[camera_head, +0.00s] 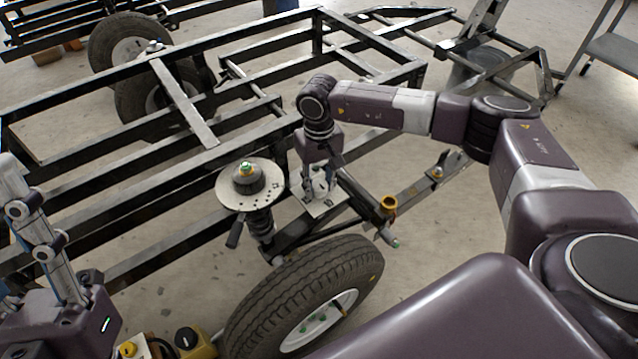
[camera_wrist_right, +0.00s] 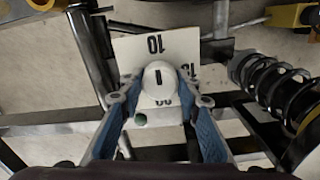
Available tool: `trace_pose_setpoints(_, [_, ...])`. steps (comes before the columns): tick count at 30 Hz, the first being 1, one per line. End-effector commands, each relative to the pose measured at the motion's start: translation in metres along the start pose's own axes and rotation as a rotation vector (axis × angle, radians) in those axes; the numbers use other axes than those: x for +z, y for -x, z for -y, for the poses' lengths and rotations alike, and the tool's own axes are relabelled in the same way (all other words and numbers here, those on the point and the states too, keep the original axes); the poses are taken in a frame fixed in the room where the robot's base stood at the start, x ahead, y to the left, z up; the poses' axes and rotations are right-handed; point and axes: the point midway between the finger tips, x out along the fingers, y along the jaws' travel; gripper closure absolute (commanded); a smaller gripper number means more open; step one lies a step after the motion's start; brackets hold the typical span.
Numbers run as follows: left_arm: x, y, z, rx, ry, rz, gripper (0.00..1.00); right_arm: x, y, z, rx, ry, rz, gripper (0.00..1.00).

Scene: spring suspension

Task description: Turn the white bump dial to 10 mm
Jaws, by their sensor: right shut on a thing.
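The white bump dial (camera_wrist_right: 158,80) is a round white knob with a short black mark. It sits on a white plate (camera_wrist_right: 185,45) printed with black numbers. A "10" is above the knob in the right wrist view, and the mark lies nearly in line with it; other numbers are partly hidden. My right gripper (camera_wrist_right: 160,88) is shut on the dial, one fingertip on each side. In the head view, my right gripper (camera_head: 318,183) reaches down to the plate (camera_head: 322,207), and the dial is mostly hidden. My left gripper (camera_head: 35,235) is at the left edge, away from the dial.
A black coil spring (camera_wrist_right: 272,88) stands close to the right of the plate in the wrist view. In the head view, a strut with a round top plate (camera_head: 228,190) is left of the right gripper, and a tyre (camera_head: 262,300) is below. Black frame rails (camera_head: 160,205) surround the area.

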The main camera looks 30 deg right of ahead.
Motion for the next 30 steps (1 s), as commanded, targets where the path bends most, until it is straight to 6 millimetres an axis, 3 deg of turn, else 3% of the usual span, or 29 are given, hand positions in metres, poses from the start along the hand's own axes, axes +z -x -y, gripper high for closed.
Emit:
trace_pose_setpoints(2, [0.000,0.000,0.000,0.000,0.000,0.000,0.60,0.000,0.000,0.000,0.000,0.003,0.001,0.93])
trace_pose_setpoints(3, [0.000,0.000,0.000,0.000,0.000,0.000,0.60,0.000,0.000,0.000,0.000,0.003,0.001,0.68])
trace_pose_setpoints(8, [0.000,0.000,0.000,0.000,0.001,0.001,0.60,0.000,0.000,0.000,0.000,0.002,0.001,0.51])
trace_pose_setpoints(16, [0.002,0.001,-0.001,-0.002,0.004,0.006,0.60,0.000,0.001,0.000,0.000,0.001,0.000,0.51])
trace_pose_setpoints(20, [0.002,0.001,0.000,-0.002,0.003,0.006,0.60,-0.001,0.011,0.000,0.000,0.000,-0.002,0.51])
trace_pose_setpoints(30, [0.001,0.000,0.000,-0.001,0.002,0.004,0.60,-0.001,0.080,0.000,-0.001,0.001,-0.004,0.51])
